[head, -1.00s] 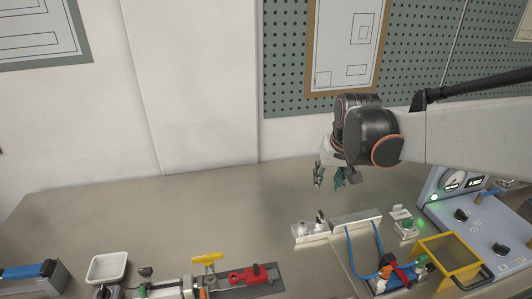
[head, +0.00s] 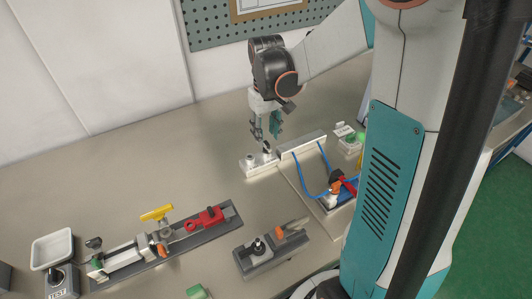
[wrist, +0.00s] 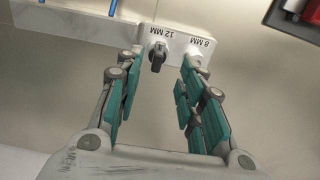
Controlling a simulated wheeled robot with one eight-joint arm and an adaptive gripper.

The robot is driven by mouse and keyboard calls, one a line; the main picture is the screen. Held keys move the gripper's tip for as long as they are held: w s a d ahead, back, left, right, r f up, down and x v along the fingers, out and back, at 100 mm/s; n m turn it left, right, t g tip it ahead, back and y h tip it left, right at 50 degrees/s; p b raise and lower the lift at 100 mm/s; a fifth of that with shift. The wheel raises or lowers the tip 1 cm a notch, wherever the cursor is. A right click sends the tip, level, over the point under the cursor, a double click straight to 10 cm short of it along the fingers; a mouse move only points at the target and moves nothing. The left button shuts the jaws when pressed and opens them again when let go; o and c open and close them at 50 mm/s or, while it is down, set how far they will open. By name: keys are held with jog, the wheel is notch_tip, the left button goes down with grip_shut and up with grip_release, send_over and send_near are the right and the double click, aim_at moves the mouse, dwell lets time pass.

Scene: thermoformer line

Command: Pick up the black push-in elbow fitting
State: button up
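The black elbow fitting (wrist: 157,61) stands at the 12 MM label of a white block (wrist: 178,45). In the head view the fitting (head: 267,148) shows small and dark on the white block (head: 252,168), just under my gripper. My gripper (head: 264,135) points down over the block. In the wrist view my gripper (wrist: 160,78) is open, with teal pads on both fingers. The fitting appears between the fingertips, nearer the left one, with a gap on each side.
A grey-white bar (head: 302,145) with blue tubes (head: 303,180) stands right of the block. A clamp fixture with a red part (head: 204,218) and yellow handle (head: 157,212), and a grey fixture (head: 270,252), lie in front. A white tray (head: 52,248) is far left. The bench left of the block is clear.

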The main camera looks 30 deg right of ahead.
aim_at(267, 143)
jog(key=shift+w+d+f+b, duration=0.1)
jog(key=shift+f+b, duration=0.55)
jog(key=shift+f, duration=0.7)
jog(key=shift+w+d+f+b, duration=0.1)
jog(key=shift+f+b, duration=0.55)
jog(key=shift+f, duration=0.7)
jog(key=shift+c, duration=0.6)
grip_shut()
